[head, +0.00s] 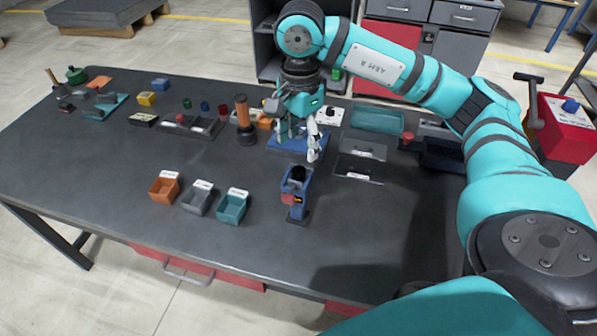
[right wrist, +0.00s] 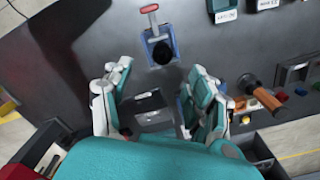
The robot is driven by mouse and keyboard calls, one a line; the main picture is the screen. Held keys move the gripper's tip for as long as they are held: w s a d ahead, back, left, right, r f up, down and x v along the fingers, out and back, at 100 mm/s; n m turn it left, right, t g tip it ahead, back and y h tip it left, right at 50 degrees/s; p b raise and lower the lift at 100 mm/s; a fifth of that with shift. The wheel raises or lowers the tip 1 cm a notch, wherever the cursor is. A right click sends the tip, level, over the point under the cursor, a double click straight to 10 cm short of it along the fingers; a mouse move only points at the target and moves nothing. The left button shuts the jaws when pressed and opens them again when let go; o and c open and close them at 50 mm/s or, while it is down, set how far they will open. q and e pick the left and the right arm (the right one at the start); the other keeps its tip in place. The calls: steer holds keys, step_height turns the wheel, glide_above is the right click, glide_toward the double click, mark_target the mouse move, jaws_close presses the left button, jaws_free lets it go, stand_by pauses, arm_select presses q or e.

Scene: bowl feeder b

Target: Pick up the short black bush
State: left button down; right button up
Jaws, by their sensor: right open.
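My right gripper (head: 299,142) is open and empty above the table, behind a small blue holder (head: 294,186). A black round piece (head: 298,173) sits in the top of this holder. It may be the short black bush, but I cannot tell for sure. In the right wrist view, the open fingers (right wrist: 158,95) stand apart, and the black piece (right wrist: 163,52) in the blue holder (right wrist: 149,40) lies beyond their tips. Nothing is between the fingers. My left gripper is not in view.
A blue plate (head: 285,146) lies beneath the gripper. An orange-handled tool (head: 242,112) stands upright left of it. Orange (head: 164,188), grey (head: 197,199) and teal (head: 232,208) bins stand left of the holder. The table's left front is clear.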

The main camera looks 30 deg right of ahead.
mark_target(299, 172)
step_height(299, 172, down, 4)
steer(key=shift+w+r, duration=0.1)
steer(key=shift+r, duration=0.15)
steer(key=shift+f+p, duration=0.5)
steer(key=shift+p, duration=0.15)
step_height(299, 172, down, 4)
steer(key=shift+w+r+p, duration=0.1)
steer(key=shift+r+p, duration=0.05)
steer(key=shift+p, duration=0.6)
steer(key=shift+s+f, duration=0.2)
steer(key=shift+f, duration=0.25)
steer(key=shift+o, duration=0.9)
steer(key=c, duration=0.9)
steer(key=shift+w+f, duration=0.1)
steer(key=c, duration=0.4)
steer(key=shift+o, duration=0.2)
